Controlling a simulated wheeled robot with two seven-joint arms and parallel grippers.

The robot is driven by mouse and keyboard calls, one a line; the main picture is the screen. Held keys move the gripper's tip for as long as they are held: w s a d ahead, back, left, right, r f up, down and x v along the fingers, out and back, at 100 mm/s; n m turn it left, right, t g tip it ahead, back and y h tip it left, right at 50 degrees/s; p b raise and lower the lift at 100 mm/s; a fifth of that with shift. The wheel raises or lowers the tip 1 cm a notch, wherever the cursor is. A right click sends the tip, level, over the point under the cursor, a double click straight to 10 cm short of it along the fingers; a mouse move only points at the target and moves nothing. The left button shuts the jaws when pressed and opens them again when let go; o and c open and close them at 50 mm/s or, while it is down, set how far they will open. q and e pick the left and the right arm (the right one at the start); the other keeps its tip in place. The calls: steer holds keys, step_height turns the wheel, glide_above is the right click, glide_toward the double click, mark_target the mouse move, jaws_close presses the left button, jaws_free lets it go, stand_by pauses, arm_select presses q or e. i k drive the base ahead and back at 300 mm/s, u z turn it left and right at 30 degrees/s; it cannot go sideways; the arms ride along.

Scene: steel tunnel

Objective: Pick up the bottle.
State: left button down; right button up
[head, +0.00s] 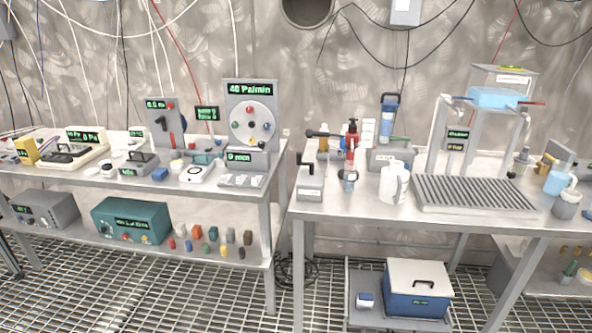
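Neither of my grippers shows in the head view. A white jug-like container (394,184) with a handle stands upright on the right table (350,207), near its front left part. A small amber bottle-like item (323,146) stands at the back left of this table, partly hidden by the red clamp apparatus. I cannot tell which of these is the task's bottle. Nothing is held in view.
A grey ribbed tray (475,194) lies right of the white container. A frame with a blue basin (497,97) rises behind it. The left table (110,178) is crowded with instruments. A blue cooler (418,289) sits low; the floor is open grating.

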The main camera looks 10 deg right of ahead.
mark_target(350, 176)
steer(key=u, duration=0.4)
steer(key=i, duration=0.85)
